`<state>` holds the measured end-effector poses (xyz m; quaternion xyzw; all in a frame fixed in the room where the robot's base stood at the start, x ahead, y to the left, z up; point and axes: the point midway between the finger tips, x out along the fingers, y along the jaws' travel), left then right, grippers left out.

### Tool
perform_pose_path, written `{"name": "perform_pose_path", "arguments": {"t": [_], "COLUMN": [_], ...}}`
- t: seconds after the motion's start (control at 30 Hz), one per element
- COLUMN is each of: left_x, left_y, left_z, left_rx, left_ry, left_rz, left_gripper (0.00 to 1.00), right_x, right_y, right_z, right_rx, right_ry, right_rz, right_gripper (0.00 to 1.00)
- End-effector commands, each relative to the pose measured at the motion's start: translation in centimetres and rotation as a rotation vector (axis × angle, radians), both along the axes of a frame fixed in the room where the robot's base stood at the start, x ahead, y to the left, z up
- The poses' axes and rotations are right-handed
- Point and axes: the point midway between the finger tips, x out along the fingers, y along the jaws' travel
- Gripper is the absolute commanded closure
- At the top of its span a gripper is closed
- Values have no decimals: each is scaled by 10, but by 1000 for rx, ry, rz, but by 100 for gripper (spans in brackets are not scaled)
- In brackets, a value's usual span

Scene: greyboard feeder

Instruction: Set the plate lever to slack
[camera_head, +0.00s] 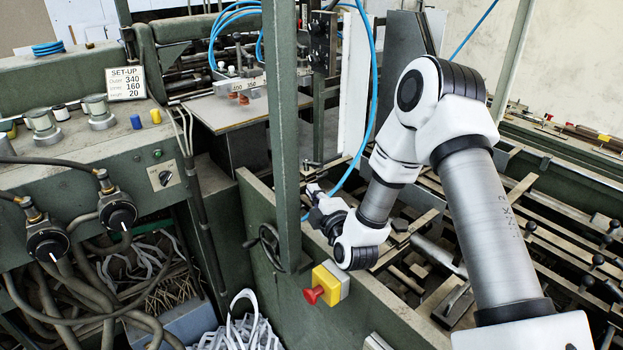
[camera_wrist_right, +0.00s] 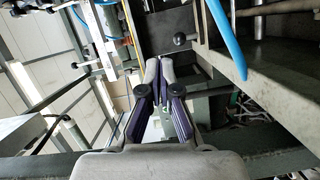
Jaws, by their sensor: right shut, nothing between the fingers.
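My right gripper (camera_head: 313,188) reaches in beside the green upright post, below the metal feed plate (camera_head: 232,110). It is shut and empty. In the right wrist view its two purple-padded fingers (camera_wrist_right: 161,66) meet at the tips. Just beyond the tips is a short rod with a dark ball knob (camera_wrist_right: 180,39), apart from the fingers as far as I can see. It looks like the plate lever, but I cannot be sure, nor tell its setting. A small rod (camera_head: 313,163) also shows beside the post in the head view. My left gripper is out of view.
The green post (camera_head: 283,130) stands close to my right gripper. A blue hose (camera_head: 372,95) hangs beside my right arm. A handwheel (camera_head: 271,246) and a red emergency button (camera_head: 314,294) sit on the frame below. A set-up card (camera_head: 125,83) stands on the left console.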

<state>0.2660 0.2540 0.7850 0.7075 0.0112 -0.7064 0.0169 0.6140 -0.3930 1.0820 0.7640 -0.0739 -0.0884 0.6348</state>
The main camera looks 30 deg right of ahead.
Motion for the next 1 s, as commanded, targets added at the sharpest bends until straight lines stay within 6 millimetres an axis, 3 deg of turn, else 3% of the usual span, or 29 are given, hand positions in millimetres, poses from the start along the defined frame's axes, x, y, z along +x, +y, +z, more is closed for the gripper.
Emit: {"name": "perform_pose_path", "arguments": {"t": [0.37,0.57,0.87,1.0], "left_x": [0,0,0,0], "left_y": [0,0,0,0], "left_z": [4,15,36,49], "left_rx": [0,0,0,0], "left_ry": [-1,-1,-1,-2], "left_rz": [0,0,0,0], "left_gripper": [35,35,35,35], "right_x": [5,35,100,98], "right_y": [-1,-8,-22,-49], "right_z": [2,3,1,-5], "right_rx": [-1,-3,-2,1], "right_ry": [-1,-1,-2,2], "right_rz": [0,0,1,-4], "right_gripper": [100,100,100,100]}}
